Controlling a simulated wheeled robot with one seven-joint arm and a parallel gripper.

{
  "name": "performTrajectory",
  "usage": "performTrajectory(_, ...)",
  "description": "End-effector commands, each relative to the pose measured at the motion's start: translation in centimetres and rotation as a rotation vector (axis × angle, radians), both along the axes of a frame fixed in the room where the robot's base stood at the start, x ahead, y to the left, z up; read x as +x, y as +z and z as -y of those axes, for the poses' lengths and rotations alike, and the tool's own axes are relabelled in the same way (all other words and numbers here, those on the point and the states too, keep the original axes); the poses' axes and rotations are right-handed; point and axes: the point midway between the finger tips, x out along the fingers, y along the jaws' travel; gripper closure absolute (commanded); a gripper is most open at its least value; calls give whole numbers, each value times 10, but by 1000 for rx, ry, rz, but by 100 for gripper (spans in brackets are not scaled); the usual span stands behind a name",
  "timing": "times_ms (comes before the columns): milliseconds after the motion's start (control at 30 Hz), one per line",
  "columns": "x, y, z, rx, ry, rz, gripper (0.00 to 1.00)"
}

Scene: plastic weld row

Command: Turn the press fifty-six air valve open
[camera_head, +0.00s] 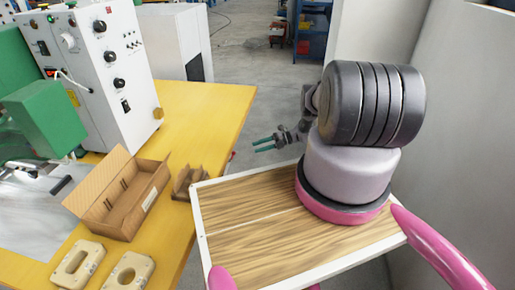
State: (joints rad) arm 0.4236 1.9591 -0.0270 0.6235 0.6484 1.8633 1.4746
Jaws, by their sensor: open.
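My gripper (258,145) has two thin teal fingers, spread apart with nothing between them. It points left, in the air near the right edge of the yellow table. I cannot pick out a valve labelled for press fifty-six. A white control cabinet (103,62) with black knobs, switches and a small display stands at the upper left. A green machine (45,119) is partly cut off at the left edge. A small red part (232,155) shows beside the table edge, too small to identify.
The yellow table (205,110) holds an open cardboard box (152,199), a smaller cardboard piece (184,181) and two beige parts with holes (128,271) (78,262). A pale wall (465,130) stands close at right. Grey floor (240,50) is open behind; a blue rack (313,30) stands far back.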

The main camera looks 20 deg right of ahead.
Motion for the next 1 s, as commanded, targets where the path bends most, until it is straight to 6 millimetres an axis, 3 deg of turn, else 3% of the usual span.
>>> performTrajectory(133, -5, -1, -8, 42, -30, 17, 54)
performTrajectory(233, -16, -2, -26, 147, -129, 72, 54)
performTrajectory(433, -45, -3, -68, 311, -571, 234, 54)
performTrajectory(600, -79, -12, -86, 205, -929, 277, 54)
performTrajectory(800, -112, -21, -96, 34, -1107, 258, 54)
performTrajectory(1000, -105, -23, -101, -1, -1126, 260, 54)
